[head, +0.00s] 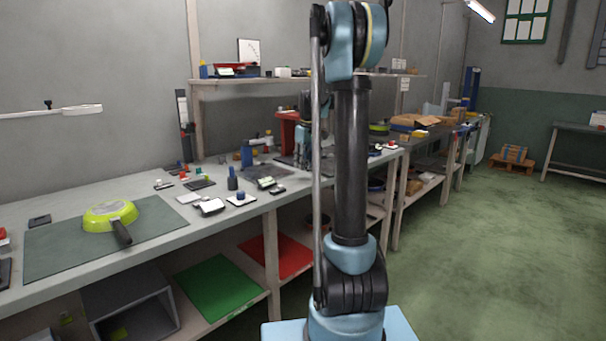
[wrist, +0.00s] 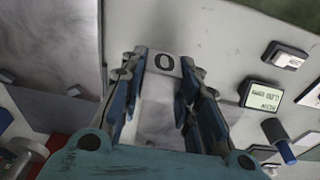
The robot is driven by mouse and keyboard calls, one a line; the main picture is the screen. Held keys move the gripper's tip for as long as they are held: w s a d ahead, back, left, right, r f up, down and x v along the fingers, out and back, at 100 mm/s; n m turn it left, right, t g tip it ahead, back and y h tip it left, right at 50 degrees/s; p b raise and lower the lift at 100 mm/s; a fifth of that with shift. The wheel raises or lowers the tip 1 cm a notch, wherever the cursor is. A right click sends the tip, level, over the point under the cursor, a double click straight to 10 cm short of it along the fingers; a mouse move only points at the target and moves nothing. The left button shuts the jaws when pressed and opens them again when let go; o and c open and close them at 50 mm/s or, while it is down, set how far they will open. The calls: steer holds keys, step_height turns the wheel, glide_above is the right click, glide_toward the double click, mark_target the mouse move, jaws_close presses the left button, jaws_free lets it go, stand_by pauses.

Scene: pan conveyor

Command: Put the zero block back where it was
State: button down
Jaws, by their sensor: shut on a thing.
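The zero block (wrist: 164,62) shows in the wrist view as a pale block with a black "0" on its face. It sits between the two fingertips of my gripper (wrist: 165,70), which is shut on it. A pale bench surface (wrist: 218,30) lies beyond it; I cannot tell whether the block touches it. In the head view my gripper (head: 301,152) is low over the back part of the workbench, partly behind my own arm. The block cannot be made out there.
In the wrist view a device with a display (wrist: 262,96), a smaller device (wrist: 285,56) and a blue-ended tool (wrist: 279,140) lie right of my gripper. A grey plate (wrist: 50,45) is at left. In the head view a green pan (head: 109,215) rests on a mat (head: 55,243).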

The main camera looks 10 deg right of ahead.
steer(key=shift+s+f, duration=0.1)
steer(key=shift+f, duration=1.95)
steer(key=c, duration=1.2)
jaws_free()
step_height(320, 180, up, 12)
steer(key=s+d, duration=0.1)
steer(key=s+f+m, duration=0.1)
steer(key=s+m, duration=0.1)
steer(key=s, duration=1.1)
steer(key=s+f+m, duration=0.1)
steer(key=s+f, duration=0.5)
steer(key=s, duration=0.4)
steer(key=s+f+m, duration=0.2)
steer(key=s+f, duration=0.5)
steer(key=s, duration=0.3)
steer(key=s+f+m+h, duration=0.1)
steer(key=s+f+m, duration=0.1)
steer(key=s+f, duration=0.5)
steer(key=s+a, duration=0.1)
steer(key=s, duration=0.2)
steer(key=shift+f+t, duration=0.2)
steer(key=shift+t, duration=0.2)
